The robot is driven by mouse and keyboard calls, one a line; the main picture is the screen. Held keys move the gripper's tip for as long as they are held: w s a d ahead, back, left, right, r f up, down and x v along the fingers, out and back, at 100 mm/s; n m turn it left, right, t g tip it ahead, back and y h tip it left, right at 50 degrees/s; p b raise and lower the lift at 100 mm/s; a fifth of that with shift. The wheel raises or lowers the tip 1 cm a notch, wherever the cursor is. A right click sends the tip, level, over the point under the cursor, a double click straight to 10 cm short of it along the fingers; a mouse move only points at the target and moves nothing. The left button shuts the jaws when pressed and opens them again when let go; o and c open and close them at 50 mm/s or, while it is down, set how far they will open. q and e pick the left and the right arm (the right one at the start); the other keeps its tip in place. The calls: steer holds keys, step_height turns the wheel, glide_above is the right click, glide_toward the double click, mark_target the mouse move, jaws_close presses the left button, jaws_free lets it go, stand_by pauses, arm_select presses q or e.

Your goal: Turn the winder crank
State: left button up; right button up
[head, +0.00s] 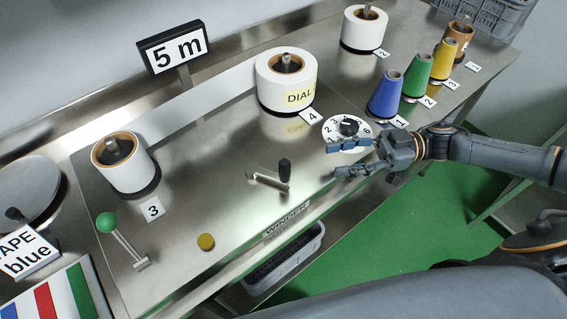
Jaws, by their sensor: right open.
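The winder crank (268,180) is a metal arm with an upright black knob (284,170), mounted on the steel bench top above the WINDER label (286,219). My right gripper (336,159) comes in from the right and is open. Its fingers point left toward the crank and are apart from the knob, with a gap between them. Nothing shows between the fingers. The gripper is just in front of the numbered dial (347,128). My left gripper is not in view.
A white roll marked DIAL (287,83) stands behind the crank. Another white roll (125,163) and a green-knobbed lever (108,222) are at left. A yellow button (206,241) lies front left. Blue, green and yellow cones (386,95) stand at right. A grey crate (286,262) sits below the bench edge.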

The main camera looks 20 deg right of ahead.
mark_target(284, 168)
steer(key=a+p, duration=0.1)
steer(key=a, duration=0.2)
steer(key=a+p, duration=0.1)
steer(key=a, duration=0.3)
steer(key=w+a+p, duration=0.1)
steer(key=a, duration=0.3)
steer(key=shift+r, duration=0.2)
steer(key=shift+w+a+f, duration=0.1)
steer(key=shift+a, duration=0.45)
jaws_close()
